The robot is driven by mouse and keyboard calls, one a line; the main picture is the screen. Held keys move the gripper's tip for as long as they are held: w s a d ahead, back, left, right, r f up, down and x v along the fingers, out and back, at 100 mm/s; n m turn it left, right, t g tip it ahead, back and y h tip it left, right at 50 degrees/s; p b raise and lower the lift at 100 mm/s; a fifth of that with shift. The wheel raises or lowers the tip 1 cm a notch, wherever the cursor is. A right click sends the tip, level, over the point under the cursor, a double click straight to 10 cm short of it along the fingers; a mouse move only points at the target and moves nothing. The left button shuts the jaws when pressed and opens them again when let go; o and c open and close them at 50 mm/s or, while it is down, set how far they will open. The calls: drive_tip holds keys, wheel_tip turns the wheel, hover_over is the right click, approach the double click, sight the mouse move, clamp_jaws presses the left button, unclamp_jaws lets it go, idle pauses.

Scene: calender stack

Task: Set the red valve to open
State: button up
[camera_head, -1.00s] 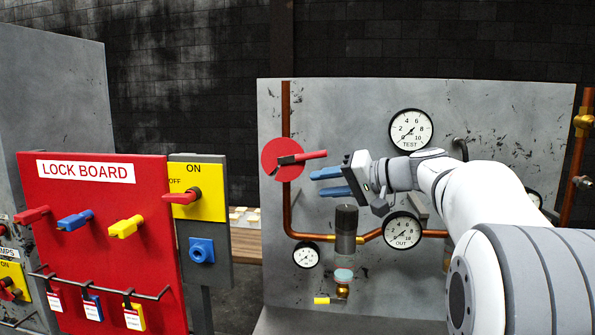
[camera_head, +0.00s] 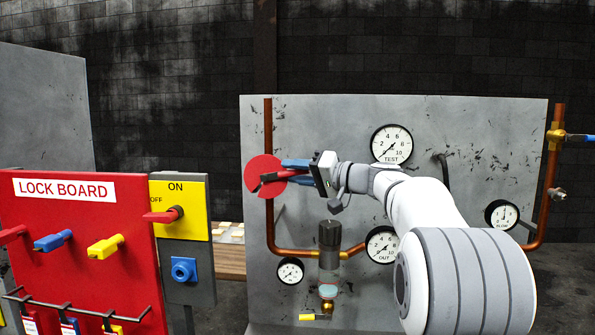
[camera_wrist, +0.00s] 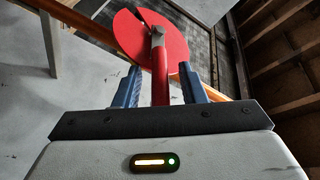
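The red valve is a red disc (camera_head: 258,168) on the upright copper pipe at the left of the grey panel. Its red lever handle (camera_head: 276,175) points right, nearly level, tilted slightly upward. In the wrist view the disc (camera_wrist: 168,40) is straight ahead and the handle (camera_wrist: 160,85) runs back toward my gripper. My gripper (camera_wrist: 159,72) is open, with one blue finger on each side of the handle and a gap visible at both sides. In the head view my gripper (camera_head: 286,172) is at the handle, partly covering it.
The grey panel (camera_head: 330,130) carries a TEST gauge (camera_head: 391,145), an OUT gauge (camera_head: 382,245) and a dark cylinder (camera_head: 329,235) below my gripper. The red lock board (camera_head: 80,235) and a yellow ON/OFF switch panel (camera_head: 192,227) stand at the left. A gap separates them from the grey panel.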

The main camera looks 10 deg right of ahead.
clamp_jaws()
idle(0.3)
idle(0.3)
